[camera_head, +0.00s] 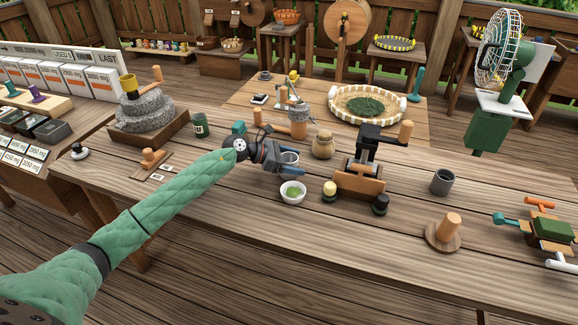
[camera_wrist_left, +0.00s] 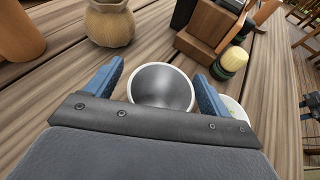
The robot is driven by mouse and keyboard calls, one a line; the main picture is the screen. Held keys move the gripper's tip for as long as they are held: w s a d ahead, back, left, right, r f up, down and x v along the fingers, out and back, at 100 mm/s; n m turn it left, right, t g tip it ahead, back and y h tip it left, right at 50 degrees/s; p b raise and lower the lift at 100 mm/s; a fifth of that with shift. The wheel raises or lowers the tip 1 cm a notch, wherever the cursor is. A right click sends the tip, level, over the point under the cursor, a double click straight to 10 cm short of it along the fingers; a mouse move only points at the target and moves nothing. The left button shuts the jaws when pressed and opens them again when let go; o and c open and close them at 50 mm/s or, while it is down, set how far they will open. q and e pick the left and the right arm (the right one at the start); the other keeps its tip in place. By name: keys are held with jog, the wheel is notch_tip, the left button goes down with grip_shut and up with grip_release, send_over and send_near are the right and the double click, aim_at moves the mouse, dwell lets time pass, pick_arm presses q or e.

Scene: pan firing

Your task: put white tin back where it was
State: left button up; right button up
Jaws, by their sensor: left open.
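The white tin (camera_head: 290,157) stands on the wooden table, partly hidden by my left gripper (camera_head: 282,160) in the head view. In the left wrist view the tin (camera_wrist_left: 162,86) shows a white rim and an empty grey inside. My left gripper (camera_wrist_left: 160,74) is open, with one blue finger on each side of the tin. I cannot tell whether the fingers touch it. My right gripper is not in view.
A white bowl with green contents (camera_head: 292,193) stands close in front of the tin. A tan jar (camera_head: 323,145) and a wooden stand (camera_head: 358,184) are to its right. A grey cup (camera_head: 442,182) stands farther right.

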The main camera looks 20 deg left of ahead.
pick_arm(q)
jog(key=c, duration=1.1)
jog(key=shift+c, duration=0.2)
